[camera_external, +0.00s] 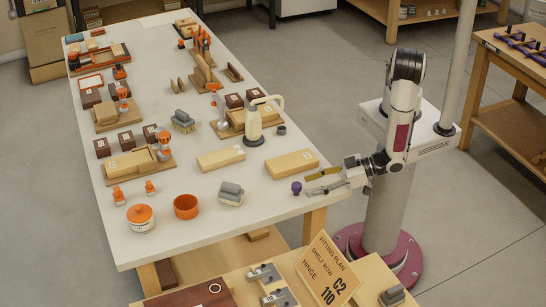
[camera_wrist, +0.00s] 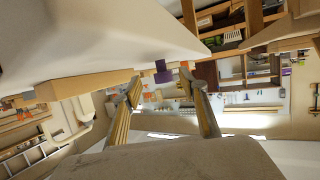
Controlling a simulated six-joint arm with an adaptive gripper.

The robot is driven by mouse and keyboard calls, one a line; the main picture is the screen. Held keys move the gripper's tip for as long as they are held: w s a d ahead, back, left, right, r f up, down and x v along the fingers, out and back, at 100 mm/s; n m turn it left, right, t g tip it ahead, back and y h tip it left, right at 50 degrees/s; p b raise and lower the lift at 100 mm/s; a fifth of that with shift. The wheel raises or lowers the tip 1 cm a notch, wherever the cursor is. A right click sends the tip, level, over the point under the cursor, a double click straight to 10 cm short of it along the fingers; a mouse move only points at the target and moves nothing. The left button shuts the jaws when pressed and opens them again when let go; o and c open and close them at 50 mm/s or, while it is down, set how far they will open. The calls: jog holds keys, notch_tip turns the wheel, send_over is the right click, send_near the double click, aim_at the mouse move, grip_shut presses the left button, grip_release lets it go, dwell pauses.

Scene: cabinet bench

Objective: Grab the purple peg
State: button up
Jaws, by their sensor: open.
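The purple peg (camera_external: 296,188) is small and stands near the right edge of the white table (camera_external: 165,215). My gripper (camera_external: 308,186) is open and empty, reaching in low from the right, its fingertips just right of the peg. In the wrist view the peg (camera_wrist: 162,72) appears in the gap between the two fingers of my gripper (camera_wrist: 160,86), around or just beyond the tips. I see no finger touching it.
A light wooden block (camera_external: 292,164) lies just behind the peg, close to the upper finger. A grey stacked item (camera_external: 230,194) stands to the left, with an orange bowl (camera_external: 186,206) beyond it. The tabletop between the peg and the grey item is clear.

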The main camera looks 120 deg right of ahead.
aim_at(297, 189)
jog(key=shift+w+d+f, duration=0.15)
jog(key=shift+w, duration=0.15)
jog(key=shift+w, duration=0.15)
jog(key=shift+r+x, duration=0.1)
jog(key=shift+x, duration=1.1)
jog(key=shift+r+x, duration=0.15)
jog(key=shift+x, duration=1.1)
jog(key=shift+w, duration=0.1)
jog(key=c, duration=1)
